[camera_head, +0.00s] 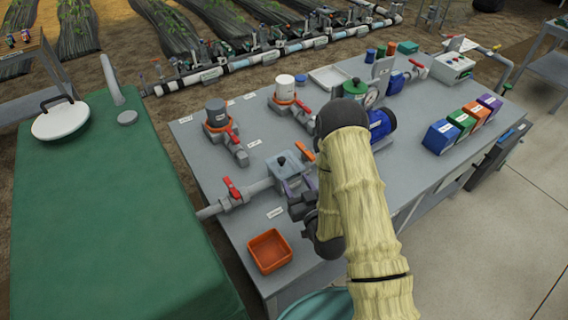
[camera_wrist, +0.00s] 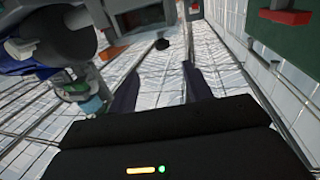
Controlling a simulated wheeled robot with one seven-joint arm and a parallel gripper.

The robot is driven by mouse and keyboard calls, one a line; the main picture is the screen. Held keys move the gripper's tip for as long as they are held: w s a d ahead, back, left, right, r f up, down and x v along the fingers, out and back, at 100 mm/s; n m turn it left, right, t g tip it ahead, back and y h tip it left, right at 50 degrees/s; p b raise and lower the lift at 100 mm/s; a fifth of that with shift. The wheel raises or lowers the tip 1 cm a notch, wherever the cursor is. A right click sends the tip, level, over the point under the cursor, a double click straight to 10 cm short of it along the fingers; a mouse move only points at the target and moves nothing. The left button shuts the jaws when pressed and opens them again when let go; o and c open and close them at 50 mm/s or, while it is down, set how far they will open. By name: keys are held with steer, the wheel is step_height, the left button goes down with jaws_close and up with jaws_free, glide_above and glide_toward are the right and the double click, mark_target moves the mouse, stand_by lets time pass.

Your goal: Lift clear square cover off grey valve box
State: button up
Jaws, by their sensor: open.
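The grey valve box (camera_head: 287,178) sits on the grey bench, in the pipe line beside a red-handled valve. Its square cover (camera_head: 291,161) lies on top, with a small black knob (camera_head: 281,160) standing up from it. My gripper (camera_head: 297,186) is at the near right side of the box, its dark fingers close to the cover's edge. In the wrist view my gripper (camera_wrist: 163,74) is open, with nothing between the fingers. A small black knob (camera_wrist: 161,44) shows beyond the fingertips, roughly centred between them. Whether the fingers touch the cover cannot be told. My arm hides the area right of the box.
An orange tray (camera_head: 269,251) stands at the bench's near edge. A red valve handle (camera_head: 232,187) is left of the box, and a grey-capped unit (camera_head: 216,114) with a red handle behind it. A blue motor (camera_head: 380,124) is right of my arm. Bare bench lies left of the tray.

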mark_target(284, 161)
steer(key=p+x, duration=0.2)
steer(key=x, duration=0.6)
steer(key=shift+w+a, duration=0.15)
steer(key=shift+w, duration=0.05)
steer(key=shift+w+a+r+p, duration=0.15)
steer(key=shift+w+a+p, duration=0.15)
steer(key=shift+w+p, duration=0.25)
steer(key=p+x, duration=0.1)
steer(key=x, duration=0.2)
steer(key=shift+a, duration=0.15)
steer(key=shift+w+a, duration=0.15)
steer(key=shift+w, duration=0.3)
jaws_close()
